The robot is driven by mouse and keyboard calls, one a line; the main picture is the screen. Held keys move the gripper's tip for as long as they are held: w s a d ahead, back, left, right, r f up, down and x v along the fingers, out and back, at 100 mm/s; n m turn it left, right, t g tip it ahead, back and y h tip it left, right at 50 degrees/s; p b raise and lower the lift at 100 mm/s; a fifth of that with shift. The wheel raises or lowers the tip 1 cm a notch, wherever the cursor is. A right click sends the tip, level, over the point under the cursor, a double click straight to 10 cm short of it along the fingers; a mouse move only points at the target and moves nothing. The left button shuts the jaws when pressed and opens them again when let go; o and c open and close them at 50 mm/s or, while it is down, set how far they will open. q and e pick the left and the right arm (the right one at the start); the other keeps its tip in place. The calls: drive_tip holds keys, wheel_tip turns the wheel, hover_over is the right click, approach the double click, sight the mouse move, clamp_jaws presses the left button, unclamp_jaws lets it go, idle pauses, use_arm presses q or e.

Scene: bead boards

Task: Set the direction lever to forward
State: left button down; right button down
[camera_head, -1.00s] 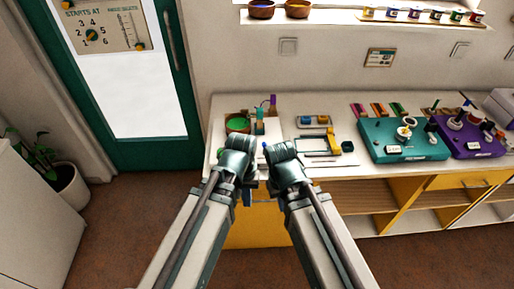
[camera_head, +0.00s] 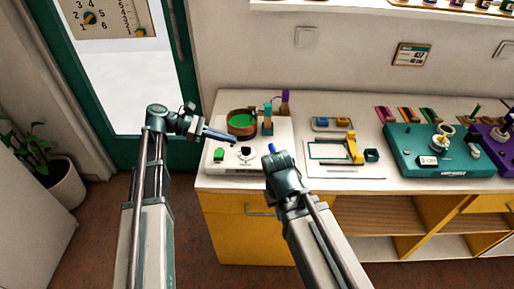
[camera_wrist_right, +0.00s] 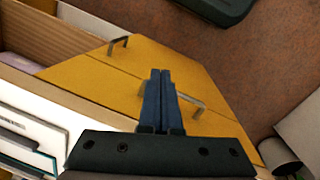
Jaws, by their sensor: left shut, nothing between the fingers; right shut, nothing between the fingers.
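A white device (camera_head: 275,131) with a brown-rimmed green bowl (camera_head: 241,122) stands at the left end of the counter. On its front part are a green button (camera_head: 218,154) and a small black knob or lever (camera_head: 245,150). I cannot tell which part is the direction lever or which way it is set. My left gripper (camera_head: 236,138) is shut and empty, over the device's left side, pointing right, just above and left of the black part. My right gripper (camera_head: 271,148) is shut and empty near the device's right front; its closed fingers show in the right wrist view (camera_wrist_right: 160,73).
Right of the device lie a white board with a yellow frame piece (camera_head: 355,148) and a small tray (camera_head: 332,124) with blue and yellow pieces. A teal box (camera_head: 408,161) stands farther right. Yellow drawers (camera_head: 232,222) are below the counter; a green door (camera_head: 185,90) is at left.

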use_arm(q)
drive_tip(key=b, duration=0.3)
approach(273, 150)
drive_tip(key=d+f, duration=0.1)
drive_tip(key=w+d+f, duration=0.1)
drive_tip(key=d+f, duration=0.1)
drive_tip(key=shift+d+f, duration=0.15)
drive_tip(key=shift+d, duration=0.1)
drive_tip(key=shift+d+f, duration=0.1)
drive_tip(key=shift+d, duration=0.4)
